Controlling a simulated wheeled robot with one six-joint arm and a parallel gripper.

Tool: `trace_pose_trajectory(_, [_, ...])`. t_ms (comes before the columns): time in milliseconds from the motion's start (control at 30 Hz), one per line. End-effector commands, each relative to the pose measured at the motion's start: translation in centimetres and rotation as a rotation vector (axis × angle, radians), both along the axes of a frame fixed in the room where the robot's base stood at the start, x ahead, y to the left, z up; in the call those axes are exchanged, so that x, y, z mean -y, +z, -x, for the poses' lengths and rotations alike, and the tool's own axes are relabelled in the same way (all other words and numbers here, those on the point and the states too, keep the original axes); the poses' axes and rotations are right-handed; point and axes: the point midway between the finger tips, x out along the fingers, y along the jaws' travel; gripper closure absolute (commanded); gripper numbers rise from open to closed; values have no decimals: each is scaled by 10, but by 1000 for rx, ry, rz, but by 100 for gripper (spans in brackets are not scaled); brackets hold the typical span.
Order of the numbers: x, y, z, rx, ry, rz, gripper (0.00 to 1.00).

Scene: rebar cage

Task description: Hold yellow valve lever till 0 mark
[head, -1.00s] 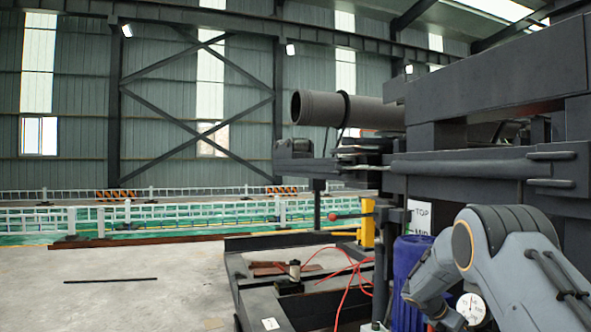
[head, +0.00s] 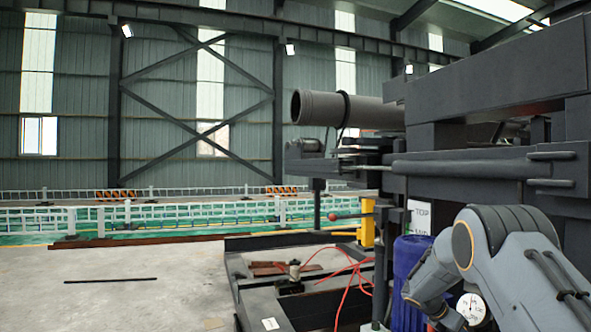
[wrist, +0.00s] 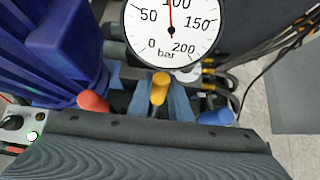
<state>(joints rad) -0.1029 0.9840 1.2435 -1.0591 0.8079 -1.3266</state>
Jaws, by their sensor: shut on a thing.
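The yellow valve lever (wrist: 159,88) stands in the middle of the wrist view, between a red lever (wrist: 92,101) on the left and a blue lever (wrist: 217,117) on the right. My gripper (wrist: 160,99) is shut on the yellow lever, with a blue-grey finger on each side of it. A white pressure gauge (wrist: 172,30) is just beyond; its red needle points up near 100, and its 0 mark is at lower left. The gauge also shows small in the head view (head: 471,308). My arm hides the levers there.
A blue ribbed cylinder (head: 409,270) stands left of my arm, close to the levers. A dark beam frame (head: 500,75) rises behind, with a grey pipe (head: 365,109). Red hoses (head: 347,285) hang at left; open floor (head: 120,300) lies further left.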

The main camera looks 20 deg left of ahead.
Motion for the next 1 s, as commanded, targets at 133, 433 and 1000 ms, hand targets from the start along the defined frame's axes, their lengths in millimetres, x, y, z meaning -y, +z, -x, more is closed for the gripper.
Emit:
trace_pose_trajectory(133, [5, 2, 1, -1, -7, 4, 100])
trace_pose_trajectory(433, [-6, 3, 7, 45, -3, 79, 100])
trace_pose_trajectory(1000, [-24, 8, 14, 112, 1, 169, 66])
